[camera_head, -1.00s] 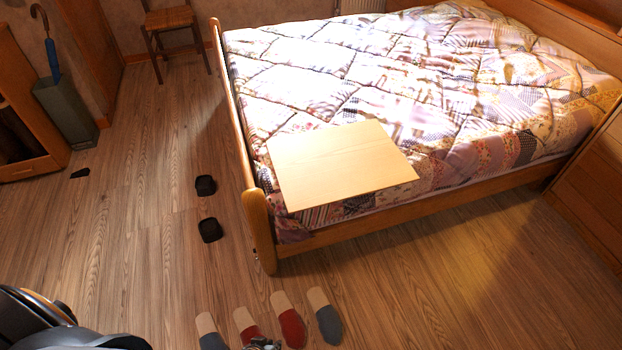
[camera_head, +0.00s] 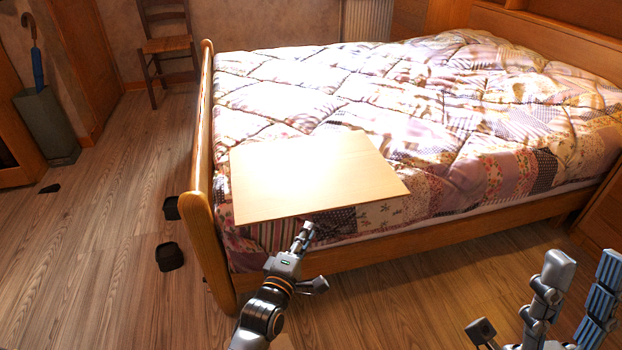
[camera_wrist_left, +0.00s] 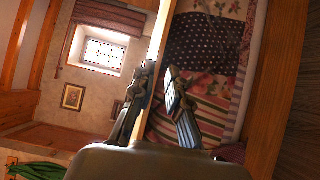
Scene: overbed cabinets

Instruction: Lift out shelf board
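The shelf board (camera_head: 310,178) is a flat, pale wooden panel lying on the patchwork quilt at the bed's front left corner, its front edge slightly overhanging. My left gripper (camera_head: 311,258) is at that front edge, fingers spread. In the left wrist view the board (camera_wrist_left: 160,45) shows edge-on between the two fingers (camera_wrist_left: 155,95), one on each face; the right-hand finger stands slightly off it, and firm contact cannot be seen. My right gripper (camera_head: 545,295) is open and empty at the lower right, apart from the board.
The bed's wooden footboard post (camera_head: 208,235) stands left of the board, and the side rail (camera_head: 400,242) runs below it. Black objects (camera_head: 171,256) lie on the floor to the left. A wooden cabinet (camera_head: 603,210) stands at the right.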

